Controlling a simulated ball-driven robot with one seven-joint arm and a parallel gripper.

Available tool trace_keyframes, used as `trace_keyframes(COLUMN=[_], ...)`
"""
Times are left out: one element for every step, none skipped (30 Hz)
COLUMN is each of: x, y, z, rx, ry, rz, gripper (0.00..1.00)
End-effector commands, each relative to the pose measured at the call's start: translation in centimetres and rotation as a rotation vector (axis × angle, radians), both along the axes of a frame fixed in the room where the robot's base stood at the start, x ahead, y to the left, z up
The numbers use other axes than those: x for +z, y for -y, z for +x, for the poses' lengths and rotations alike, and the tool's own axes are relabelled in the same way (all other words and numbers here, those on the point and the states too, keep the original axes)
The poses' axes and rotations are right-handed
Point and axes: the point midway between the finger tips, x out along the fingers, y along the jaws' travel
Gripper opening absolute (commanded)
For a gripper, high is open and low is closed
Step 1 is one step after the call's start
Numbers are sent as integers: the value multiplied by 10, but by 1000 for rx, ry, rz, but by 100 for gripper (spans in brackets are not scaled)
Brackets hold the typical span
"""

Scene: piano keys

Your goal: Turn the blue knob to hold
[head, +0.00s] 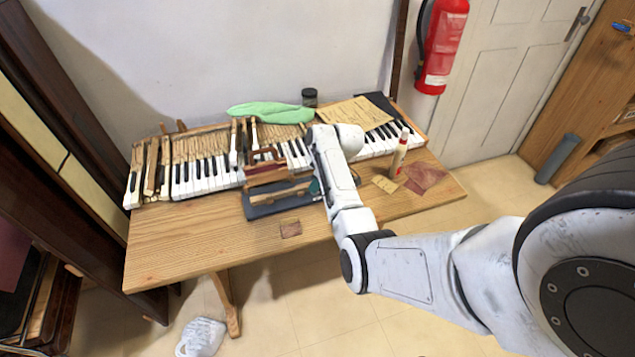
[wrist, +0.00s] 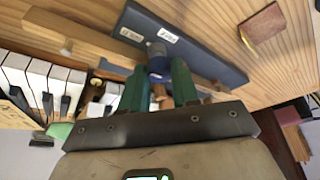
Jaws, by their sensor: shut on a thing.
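The blue knob (wrist: 157,55) sits on a dark blue base plate (wrist: 200,55) in the wrist view. My gripper (wrist: 158,72), with green fingers, is shut on the knob, one finger on each side. Two small white labels (wrist: 168,34) lie on the plate beyond the knob; their print is too small to read for certain. In the head view the base plate (head: 262,211) lies on the table near its front edge, under a wooden fixture. There my arm hides the knob, and only a bit of green finger (head: 314,187) shows.
The wooden table (head: 170,245) carries a row of piano keys (head: 205,178) behind the fixture. A green cloth (head: 270,113), a dark jar (head: 309,97) and papers lie behind. A glue bottle (head: 400,152) stands right of my arm. The table's front left is clear.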

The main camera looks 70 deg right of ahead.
Motion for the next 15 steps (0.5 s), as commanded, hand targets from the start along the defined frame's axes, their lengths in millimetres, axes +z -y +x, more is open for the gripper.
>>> trace_keyframes(x=[2, 2, 2, 2, 2, 2, 2, 2, 2, 2, 2, 2, 2, 2, 2], y=[1, 1, 1, 1, 1, 1, 1, 1, 1, 1, 1, 1, 1, 1, 1], z=[1, 1, 1, 1, 1, 1, 1, 1, 1, 1, 1, 1, 1, 1, 1], rx=[4, 5, 6, 6, 6, 6, 6, 6, 6, 6, 6, 6, 5, 5, 5], ry=[3, 3, 3, 3, 3, 3, 3, 3, 3, 3, 3, 3, 3, 3, 3], rz=[-3, -3, -4, -4, -4, -4, -4, -4, -4, -4, -4, -4, -3, -3, -3], gripper=[0, 0, 0, 0, 0, 0, 0, 0, 0, 0, 0, 31, 34, 37, 40])
